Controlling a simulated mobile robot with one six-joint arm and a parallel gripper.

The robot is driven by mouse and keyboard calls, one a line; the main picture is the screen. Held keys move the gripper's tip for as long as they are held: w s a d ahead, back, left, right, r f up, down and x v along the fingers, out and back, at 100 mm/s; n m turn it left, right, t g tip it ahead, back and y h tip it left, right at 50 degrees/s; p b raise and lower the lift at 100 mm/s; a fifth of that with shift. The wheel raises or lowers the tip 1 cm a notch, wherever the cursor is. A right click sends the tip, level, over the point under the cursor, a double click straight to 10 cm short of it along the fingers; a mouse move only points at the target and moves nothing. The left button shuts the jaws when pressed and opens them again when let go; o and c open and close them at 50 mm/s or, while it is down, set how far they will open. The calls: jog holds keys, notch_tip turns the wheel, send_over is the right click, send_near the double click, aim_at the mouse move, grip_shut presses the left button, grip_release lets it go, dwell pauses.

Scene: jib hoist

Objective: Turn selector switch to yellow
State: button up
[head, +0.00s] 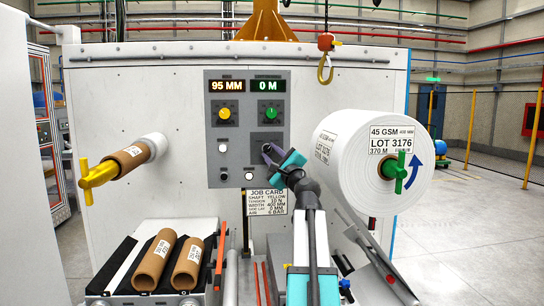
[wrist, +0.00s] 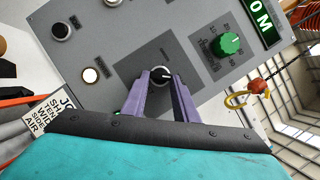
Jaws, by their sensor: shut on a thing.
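The selector switch (wrist: 160,74) is a small black knob with a white pointer line on the grey control panel (head: 222,160). In the wrist view its pointer points roughly right, toward the green knob's side. My gripper (wrist: 161,88) has its two purple fingers on either side of the knob, shut on it. In the head view my gripper (head: 270,152) reaches the panel's lower right and mostly hides the switch. A yellow knob (head: 224,114) and a green knob (head: 270,113) sit above, under displays reading 95 MM and 0 M. The switch's position labels are not readable.
A white button (wrist: 90,75) and a black button (wrist: 62,30) are beside the switch. A job card (head: 266,200) hangs below the panel. A large white roll (head: 350,165) stands right of my arm. A crane hook (head: 325,62) hangs above right.

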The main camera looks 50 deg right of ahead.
jog(key=shift+f+m, duration=0.15)
jog(key=shift+m, duration=0.55)
jog(key=o, duration=1.1)
jog(key=shift+c, duration=0.2)
jog(key=shift+s, duration=0.1)
jog(key=b+v, duration=0.2)
jog(key=v, duration=1.1)
jog(key=shift+s+a+f, duration=0.2)
jog(key=shift+a+f, duration=0.05)
